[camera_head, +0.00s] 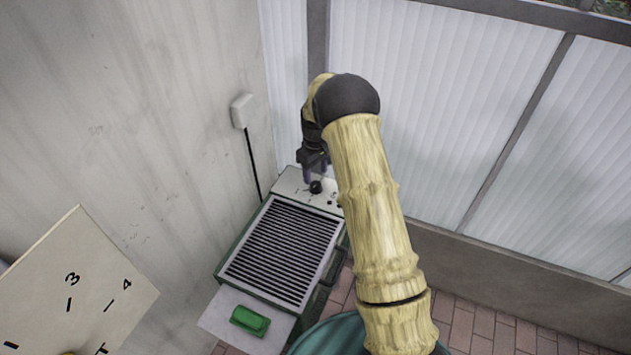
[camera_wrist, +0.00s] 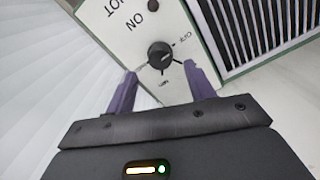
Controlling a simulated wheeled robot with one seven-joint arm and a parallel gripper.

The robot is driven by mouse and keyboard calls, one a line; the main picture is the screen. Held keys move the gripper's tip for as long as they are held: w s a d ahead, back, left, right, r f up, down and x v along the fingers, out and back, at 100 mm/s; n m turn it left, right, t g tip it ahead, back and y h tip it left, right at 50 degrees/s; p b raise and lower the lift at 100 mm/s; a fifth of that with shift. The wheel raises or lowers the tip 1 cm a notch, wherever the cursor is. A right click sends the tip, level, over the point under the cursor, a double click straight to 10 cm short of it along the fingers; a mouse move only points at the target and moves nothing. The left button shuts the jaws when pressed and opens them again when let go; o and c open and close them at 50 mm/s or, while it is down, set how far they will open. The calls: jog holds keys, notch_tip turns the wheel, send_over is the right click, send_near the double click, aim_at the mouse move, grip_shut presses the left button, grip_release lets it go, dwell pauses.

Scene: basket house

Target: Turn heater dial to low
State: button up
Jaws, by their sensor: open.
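The heater (camera_head: 225,276) stands against the wall in the head view, with a slatted grille on top and a pale control panel (camera_head: 290,184) at its far end. A round black dial (camera_wrist: 160,55) sits on that panel, and it also shows in the head view (camera_head: 316,187). Small labels lie around the dial; their words are hard to read, apart from larger letters "ON" and "HOT" nearby. My gripper (camera_wrist: 162,84) is open, with its two purple fingers on either side of and just short of the dial. Contact with the dial cannot be told.
A green block (camera_head: 250,320) lies on a pale shelf at the heater's near end. A white wall box (camera_head: 241,111) with a black cable is on the left wall. A board with numbers (camera_head: 80,285) is at lower left. Translucent panels (camera_head: 440,110) close off the right side.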

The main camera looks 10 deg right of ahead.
aim_at(316, 184)
jog(key=shift+f, duration=2.35)
jog(key=c, duration=1)
jog(key=shift+m, duration=0.4)
jog(key=m+p, duration=0.1)
jog(key=m, duration=0.4)
jog(key=m+p, duration=0.1)
jog(key=m, duration=0.5)
